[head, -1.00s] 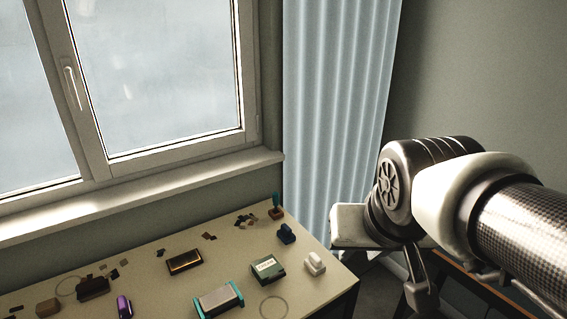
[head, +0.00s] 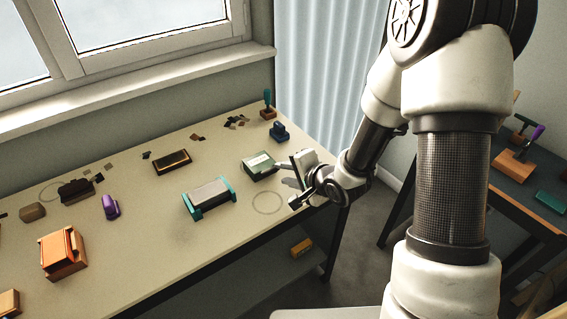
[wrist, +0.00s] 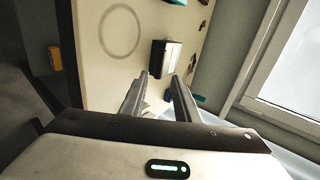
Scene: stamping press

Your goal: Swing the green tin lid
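The green tin (head: 258,166) lies on the right part of the cream table, with a pale label on its top. Its lid looks shut. It also shows in the wrist view (wrist: 166,58), just beyond my fingertips, its label face and a dark side visible. My gripper (head: 290,182) is at the right of the tin, near the table's right edge. In the wrist view its two fingers (wrist: 162,78) are apart, with nothing gripped. A pale object shows low between the fingers, partly hidden; I cannot tell whether the fingers touch the tin.
A ring mark (head: 267,203) lies in front. An orange box (head: 62,252) is at the left. A dark table (head: 535,185) stands at the right.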

